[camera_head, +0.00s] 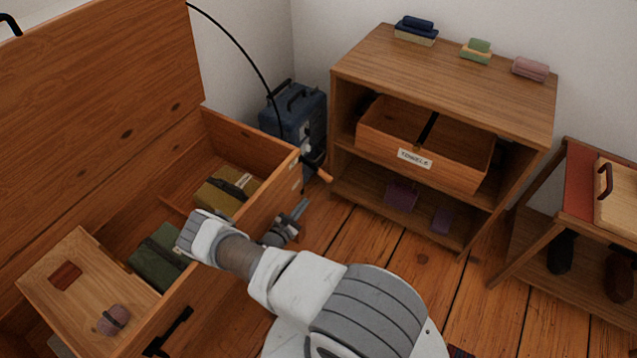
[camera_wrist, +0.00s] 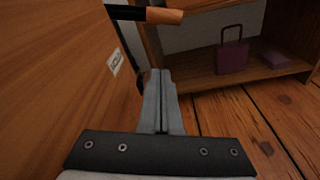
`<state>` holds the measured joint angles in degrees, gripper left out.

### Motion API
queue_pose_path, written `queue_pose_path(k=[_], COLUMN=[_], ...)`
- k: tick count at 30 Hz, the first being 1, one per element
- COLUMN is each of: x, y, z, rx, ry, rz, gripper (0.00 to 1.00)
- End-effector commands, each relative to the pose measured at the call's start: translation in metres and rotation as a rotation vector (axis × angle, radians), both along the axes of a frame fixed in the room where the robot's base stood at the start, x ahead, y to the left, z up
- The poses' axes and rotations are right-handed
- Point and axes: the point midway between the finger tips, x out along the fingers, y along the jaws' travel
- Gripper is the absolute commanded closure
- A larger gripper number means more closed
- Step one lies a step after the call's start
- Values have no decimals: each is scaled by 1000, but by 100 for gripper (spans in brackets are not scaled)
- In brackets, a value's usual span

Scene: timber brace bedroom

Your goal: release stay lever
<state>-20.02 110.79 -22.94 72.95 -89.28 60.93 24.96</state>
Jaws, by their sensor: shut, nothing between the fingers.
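My gripper (camera_head: 303,205) is shut and empty, beside the chest's front wall and just below the lever in the head view. Its two grey fingers (camera_wrist: 160,73) are together in the wrist view. The chest's raised lid (camera_head: 100,75) stands at the left.
A wooden shelf unit (camera_head: 455,85) with a drawer labelled towels (camera_head: 380,140) stands to the right. A blue suitcase (camera_head: 300,112) is behind the chest's corner. The chest holds folded bundles (camera_head: 225,192) and a tray (camera_head: 90,300). Bare floor (camera_head: 350,240) lies between chest and shelf.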

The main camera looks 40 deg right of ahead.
Motion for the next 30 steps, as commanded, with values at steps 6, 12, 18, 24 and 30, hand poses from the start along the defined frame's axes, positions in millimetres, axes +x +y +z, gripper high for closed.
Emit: queue_pose_path(k=[6,12,18,24,30], x=[1,12,31,40,31], y=[-3,-28,-68,-90,-88], z=[-1,-6,-13,-2,15], rx=[1,-1,0,-1,-1], ry=[-1,-2,-4,1,1], rz=[-1,-4,-5,-1,-2], gripper=[100,100,100,100,100])
